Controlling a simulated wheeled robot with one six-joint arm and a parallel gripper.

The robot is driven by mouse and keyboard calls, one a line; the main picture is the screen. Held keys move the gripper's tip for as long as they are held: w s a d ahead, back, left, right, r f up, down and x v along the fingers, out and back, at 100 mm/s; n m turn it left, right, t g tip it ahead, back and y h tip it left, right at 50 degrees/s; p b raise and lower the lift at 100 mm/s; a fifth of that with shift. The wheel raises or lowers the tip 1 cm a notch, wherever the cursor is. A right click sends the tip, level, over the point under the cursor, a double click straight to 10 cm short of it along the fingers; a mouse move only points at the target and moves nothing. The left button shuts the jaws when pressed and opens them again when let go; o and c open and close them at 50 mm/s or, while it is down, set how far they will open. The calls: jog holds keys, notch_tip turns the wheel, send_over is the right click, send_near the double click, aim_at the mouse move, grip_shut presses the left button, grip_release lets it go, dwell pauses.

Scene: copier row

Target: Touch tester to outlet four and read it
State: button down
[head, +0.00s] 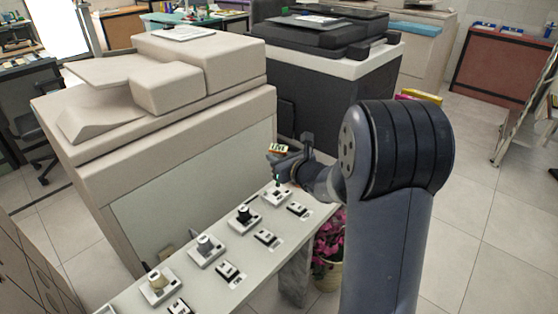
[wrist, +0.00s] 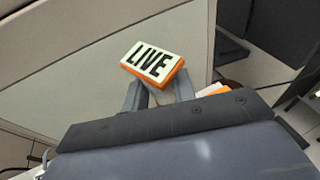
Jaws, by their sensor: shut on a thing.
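The tester is orange with a pale display reading LIVE (wrist: 153,61); it also shows small in the head view (head: 279,149). My gripper (head: 284,164) is shut on the tester, and its fingers show below the display in the wrist view (wrist: 158,95). In the head view the tester's lower end points down over the farthest outlet plate (head: 283,199) on the narrow bench. It appears to meet that plate, but the contact is too small to be sure. Nearer plates carry a black plug (head: 243,213), a grey plug (head: 205,243) and a beige plug (head: 156,279). No outlet numbers are legible.
Small black-topped units (head: 265,238) line the bench's (head: 135,297) right side. A beige copier (head: 190,150) stands close behind it, a black-topped copier (head: 325,75) beyond. A potted pink plant (head: 329,240) is under the far end. Tiled floor at right is open.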

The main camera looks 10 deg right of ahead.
jog(key=shift+f+b, duration=0.1)
jog(key=shift+b, duration=0.25)
notch_tip(320, 180, down, 6)
jog(key=b, duration=0.7)
jog(key=shift+f, duration=0.2)
jog(key=shift+f+b, duration=0.2)
jog(key=shift+b, duration=0.2)
dwell(0.3)
jog(key=shift+r, duration=0.1)
dwell(0.3)
jog(key=shift+r+p, duration=2.05)
jog(key=shift+r, duration=0.95)
jog(key=shift+f, duration=0.1)
